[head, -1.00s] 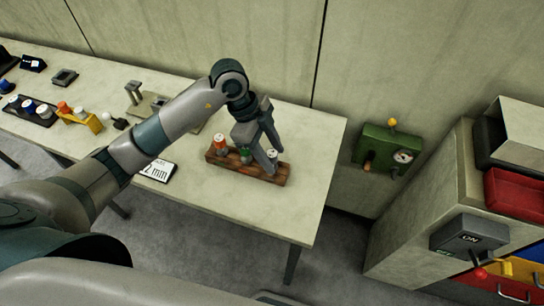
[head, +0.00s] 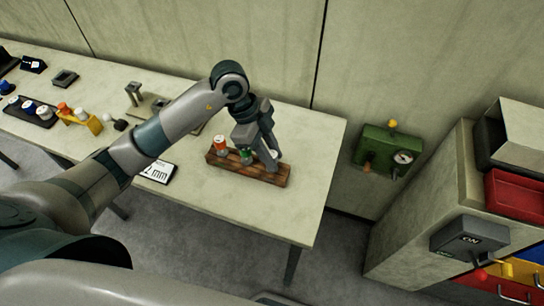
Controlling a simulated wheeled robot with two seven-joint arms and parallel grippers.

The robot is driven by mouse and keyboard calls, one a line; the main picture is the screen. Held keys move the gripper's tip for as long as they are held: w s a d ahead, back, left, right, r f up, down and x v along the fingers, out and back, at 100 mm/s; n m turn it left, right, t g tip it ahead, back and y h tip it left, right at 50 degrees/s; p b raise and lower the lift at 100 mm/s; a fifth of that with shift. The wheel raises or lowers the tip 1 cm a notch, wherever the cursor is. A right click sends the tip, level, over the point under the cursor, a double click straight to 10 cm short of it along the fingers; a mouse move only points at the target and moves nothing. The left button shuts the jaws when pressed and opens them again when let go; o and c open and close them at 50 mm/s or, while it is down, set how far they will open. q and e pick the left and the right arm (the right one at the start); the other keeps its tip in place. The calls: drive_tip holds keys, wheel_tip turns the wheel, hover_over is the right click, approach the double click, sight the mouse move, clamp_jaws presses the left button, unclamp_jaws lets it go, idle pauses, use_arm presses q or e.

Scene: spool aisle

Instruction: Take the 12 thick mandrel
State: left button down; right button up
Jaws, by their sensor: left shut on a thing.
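A brown wooden rack (head: 225,164) stands near the right end of the table. It holds an orange-topped mandrel (head: 220,143) at its left, a green mandrel (head: 246,156) in the middle and a pale-topped one (head: 274,154) at its right. My left gripper (head: 257,160) points down over the rack, shut on the green mandrel, which is largely hidden between its fingers. The mandrel still stands in the rack. A white card (head: 158,172) on the table reads "2 mm", its left part hidden by my arm. My right gripper is out of view.
Dark and yellow holders (head: 92,124) with coloured pieces stand on the table's left part. A metal fixture (head: 133,93) sits behind my arm. A green box (head: 385,148) is on the wall right of the table. A cabinet (head: 420,215) stands at far right.

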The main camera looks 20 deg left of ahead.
use_arm(q)
drive_tip(key=shift+r, duration=0.45)
wheel_tip(320, 180, up, 3)
drive_tip(key=shift+r+b, duration=0.15)
drive_tip(key=shift+b, duration=0.65)
drive_tip(key=s+d+r, duration=0.7)
drive_tip(key=s, duration=0.2)
drive_tip(key=shift+s, duration=0.3)
drive_tip(key=shift+w+a+f, duration=0.1)
